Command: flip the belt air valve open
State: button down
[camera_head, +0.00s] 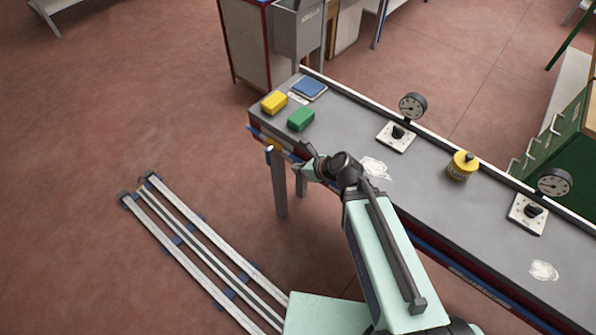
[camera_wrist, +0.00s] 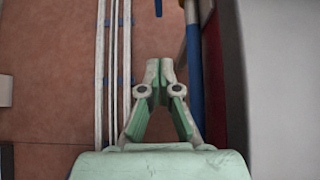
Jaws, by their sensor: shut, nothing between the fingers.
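My gripper (camera_head: 303,169) is at the near edge of the grey bench (camera_head: 345,128), toward its left end, and is partly hidden by my wrist. In the wrist view my gripper (camera_wrist: 160,72) is shut, its fingertips together and empty. A blue pipe (camera_wrist: 194,75) runs along the bench side just right of the fingers. A small blue piece (camera_wrist: 158,8) shows at the top edge, ahead of the fingertips and apart from them. Small yellow and blue parts sit at the bench edge by a leg in the head view. I cannot tell which part is the belt air valve.
On the bench are a yellow block (camera_head: 274,102), a green block (camera_head: 301,119), a blue pad (camera_head: 309,88), a yellow pot (camera_head: 462,165) and two gauges (camera_head: 413,106) with knob plates. Floor rails (camera_head: 190,240) lie to the left; the floor around them is clear.

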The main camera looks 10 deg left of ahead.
jog(key=f+b, duration=0.2)
jog(key=b, duration=0.1)
jog(key=p, duration=0.3)
send_near(270, 163)
jog(key=d+f+x, duration=0.1)
jog(key=x, duration=0.4)
jog(key=shift+w+a, duration=0.25)
jog(key=shift+a, duration=0.6)
jog(key=shift+a+f+b, duration=0.1)
jog(key=shift+f+b, duration=0.1)
jog(key=shift+b, duration=0.6)
jog(key=shift+b, duration=0.35)
